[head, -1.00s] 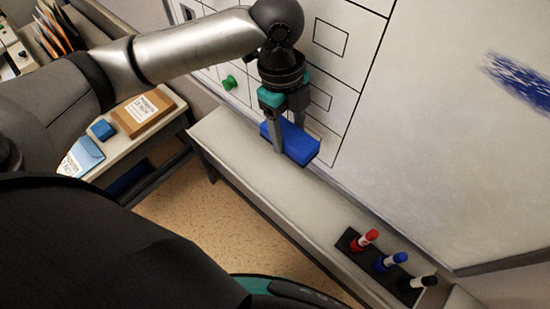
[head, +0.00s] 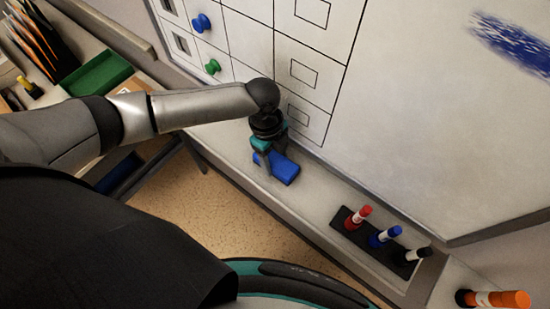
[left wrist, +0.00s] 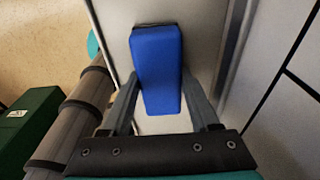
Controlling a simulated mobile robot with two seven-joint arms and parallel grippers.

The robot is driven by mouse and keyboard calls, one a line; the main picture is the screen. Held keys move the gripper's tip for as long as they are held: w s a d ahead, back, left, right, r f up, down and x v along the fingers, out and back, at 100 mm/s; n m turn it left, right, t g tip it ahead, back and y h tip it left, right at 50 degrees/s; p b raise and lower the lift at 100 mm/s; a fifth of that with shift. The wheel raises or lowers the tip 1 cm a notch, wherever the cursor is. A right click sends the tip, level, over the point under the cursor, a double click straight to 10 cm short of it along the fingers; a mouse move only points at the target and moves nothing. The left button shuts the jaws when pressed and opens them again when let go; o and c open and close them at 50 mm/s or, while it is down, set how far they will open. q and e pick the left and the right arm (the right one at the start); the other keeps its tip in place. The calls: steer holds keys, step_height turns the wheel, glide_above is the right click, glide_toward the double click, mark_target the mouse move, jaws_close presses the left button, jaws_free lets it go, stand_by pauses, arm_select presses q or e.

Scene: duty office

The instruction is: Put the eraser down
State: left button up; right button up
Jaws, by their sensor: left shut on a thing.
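The blue eraser (head: 283,170) is at the whiteboard's ledge (head: 225,146), low against it in the head view. My left gripper (head: 268,165) comes down on it from above and is shut on it. In the left wrist view the blue eraser (left wrist: 157,70) lies between the two fingers of my left gripper (left wrist: 165,100), with the pale ledge behind it. I cannot tell whether the eraser's underside touches the ledge. My right gripper is not in view.
A dark holder (head: 348,234) with a red marker (head: 358,217), a blue marker (head: 384,237) and a black marker (head: 413,256) stands further right on the ledge. The whiteboard (head: 420,130) rises behind, with blue scribble. An orange-and-black object (head: 493,299) lies at lower right.

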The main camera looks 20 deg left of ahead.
mark_target(269, 156)
arm_select(q)
steer(key=shift+f, duration=0.2)
steer(key=o, duration=1.2)
steer(key=shift+f, duration=0.1)
step_height(269, 156, up, 12)
steer(key=a, duration=0.1)
steer(key=shift+w+a, duration=0.3)
steer(key=shift+a, duration=0.05)
